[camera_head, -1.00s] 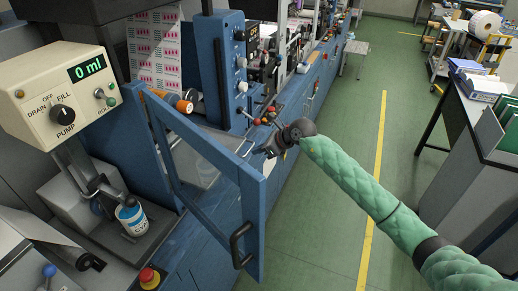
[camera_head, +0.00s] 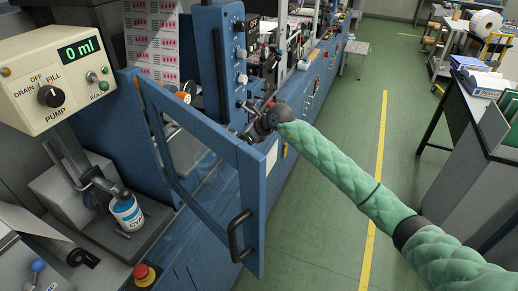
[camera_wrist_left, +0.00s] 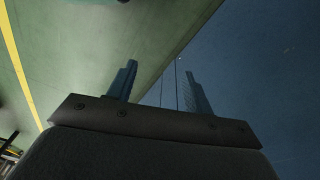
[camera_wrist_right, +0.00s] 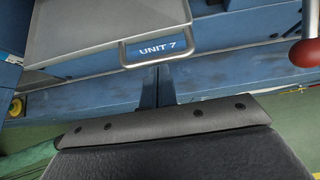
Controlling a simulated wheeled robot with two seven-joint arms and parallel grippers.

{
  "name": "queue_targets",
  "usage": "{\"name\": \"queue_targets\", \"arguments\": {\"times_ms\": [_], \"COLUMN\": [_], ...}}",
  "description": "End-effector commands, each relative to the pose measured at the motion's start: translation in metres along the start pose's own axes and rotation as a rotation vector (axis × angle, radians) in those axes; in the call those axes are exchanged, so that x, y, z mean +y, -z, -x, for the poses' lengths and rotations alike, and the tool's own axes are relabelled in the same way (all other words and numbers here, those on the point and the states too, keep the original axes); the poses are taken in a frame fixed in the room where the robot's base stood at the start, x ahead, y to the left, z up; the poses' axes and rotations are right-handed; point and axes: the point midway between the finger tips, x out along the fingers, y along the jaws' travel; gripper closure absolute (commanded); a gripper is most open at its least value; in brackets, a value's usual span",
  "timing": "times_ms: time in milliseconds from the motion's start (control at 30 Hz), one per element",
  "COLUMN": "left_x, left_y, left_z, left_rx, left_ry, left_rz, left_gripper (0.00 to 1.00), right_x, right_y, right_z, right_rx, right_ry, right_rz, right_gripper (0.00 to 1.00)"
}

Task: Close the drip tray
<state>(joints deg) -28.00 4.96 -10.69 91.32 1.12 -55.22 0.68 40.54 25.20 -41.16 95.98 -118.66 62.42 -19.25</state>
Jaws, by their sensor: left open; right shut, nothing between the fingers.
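The drip tray is a grey metal tray (camera_wrist_right: 85,28) with a bar handle (camera_wrist_right: 187,43) and the label "UNIT 7" at its front. In the head view its pale surface (camera_head: 186,150) shows through the blue door frame, partly hidden. My right gripper (camera_wrist_right: 158,68) is shut and empty, its fingertips close to the tray's handle; I cannot tell whether they touch. In the head view my right gripper (camera_head: 256,126) is beside the machine, just beyond the door. My left gripper (camera_wrist_left: 160,68) is open and empty near a dark blue surface; it is outside the head view.
The blue door (camera_head: 205,132) stands open in front of the tray, with a black handle (camera_head: 238,236). A red knob (camera_wrist_right: 305,53) is right of the tray.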

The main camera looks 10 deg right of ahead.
Motion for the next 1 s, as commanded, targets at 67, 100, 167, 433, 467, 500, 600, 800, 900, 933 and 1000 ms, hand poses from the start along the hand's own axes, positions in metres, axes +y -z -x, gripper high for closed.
{"name": "queue_targets", "arguments": {"times_ms": [67,100,167,433,467,500,600,800,900,933,1000], "left_x": [0.004,0.006,0.009,0.021,0.021,0.022,0.025,0.027,0.027,0.027,0.028], "left_y": [0.005,0.006,0.018,0.054,0.056,0.059,0.062,0.063,0.061,0.061,0.059], "left_z": [0.014,0.023,0.042,0.135,0.145,0.159,0.191,0.244,0.262,0.267,0.275], "left_rx": [-0.005,-0.01,-0.006,0.003,0.005,0.006,0.007,0.012,0.012,0.013,0.012], "left_ry": [-0.007,-0.01,-0.014,-0.029,-0.03,-0.032,-0.037,-0.043,-0.045,-0.046,-0.046], "left_rz": [0.003,0.005,0.006,0.005,0.005,0.005,0.005,0.006,0.007,0.007,0.007], "left_gripper": [0.49,0.49,0.49,0.49,0.49,0.49,0.49,0.49,0.49,0.49,0.49], "right_x": [0.0,0.0,0.0,-0.001,-0.001,-0.001,-0.001,-0.002,-0.001,-0.001,-0.002], "right_y": [-0.006,-0.01,-0.016,-0.043,-0.045,-0.049,-0.058,-0.072,-0.077,-0.078,-0.08], "right_z": [-0.013,-0.018,-0.025,-0.057,-0.06,-0.065,-0.075,-0.09,-0.095,-0.097,-0.099], "right_rx": [-0.002,-0.002,-0.001,-0.001,-0.001,0.0,0.0,0.001,0.0,0.0,0.0], "right_ry": [0.0,-0.001,-0.001,-0.001,-0.001,-0.001,-0.001,-0.001,-0.001,-0.001,-0.001], "right_rz": [0.003,0.003,0.002,0.001,0.001,0.001,0.002,0.0,0.001,0.0,0.0], "right_gripper": [1.0,1.0,1.0,1.0,1.0,1.0,1.0,1.0,1.0,1.0,1.0]}}
